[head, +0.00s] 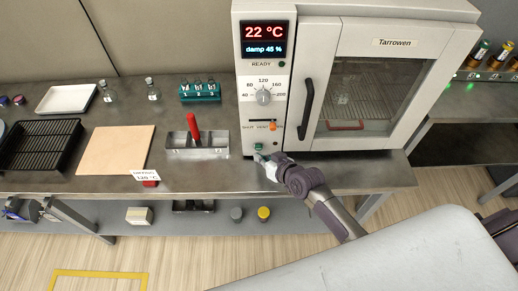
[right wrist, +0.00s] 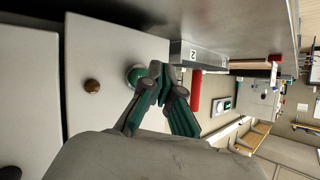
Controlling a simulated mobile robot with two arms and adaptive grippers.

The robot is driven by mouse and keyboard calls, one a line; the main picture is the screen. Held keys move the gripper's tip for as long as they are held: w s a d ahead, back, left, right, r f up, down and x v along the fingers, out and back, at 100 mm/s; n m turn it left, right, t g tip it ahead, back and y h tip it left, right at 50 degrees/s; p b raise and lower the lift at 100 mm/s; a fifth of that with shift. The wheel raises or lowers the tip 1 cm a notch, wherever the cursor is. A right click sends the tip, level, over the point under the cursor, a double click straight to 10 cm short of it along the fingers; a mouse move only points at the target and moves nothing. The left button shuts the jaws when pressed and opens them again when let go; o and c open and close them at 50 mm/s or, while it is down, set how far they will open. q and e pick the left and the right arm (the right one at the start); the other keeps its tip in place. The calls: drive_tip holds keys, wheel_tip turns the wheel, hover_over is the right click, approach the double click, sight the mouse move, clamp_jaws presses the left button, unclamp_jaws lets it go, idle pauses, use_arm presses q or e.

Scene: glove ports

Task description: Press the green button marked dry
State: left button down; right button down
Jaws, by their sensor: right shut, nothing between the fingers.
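The green button (head: 258,147) is low on the control panel of the white oven (head: 405,75), below the slider; its label is too small to read. In the right wrist view the round green button (right wrist: 134,76) sticks out from the pale panel. My right gripper (head: 259,157) is shut and empty, its tips just below the button in the head view. In the right wrist view the closed fingertips (right wrist: 158,69) are right beside the button and partly overlap its edge; I cannot tell whether they touch it. My left gripper is not in view.
An orange slider knob (head: 272,126) and a dial (head: 264,97) are above the button. The display (head: 264,40) reads 22 °C, damp 45 %. The oven door (head: 385,85) is closed. A metal holder (head: 174,153) with a red handle stands left on the bench.

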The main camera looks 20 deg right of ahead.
drive_tip(key=shift+w, duration=0.15)
drive_tip(key=shift+w+d, duration=0.1)
drive_tip(key=shift+w, duration=0.2)
drive_tip(key=shift+w+d, duration=0.1)
drive_tip(key=shift+w, duration=0.1)
idle(0.4)
drive_tip(key=shift+s+r+p, duration=0.1)
drive_tip(key=shift+s+p, duration=0.2)
drive_tip(key=shift+s, duration=0.1)
drive_tip(key=shift+s+a, duration=0.25)
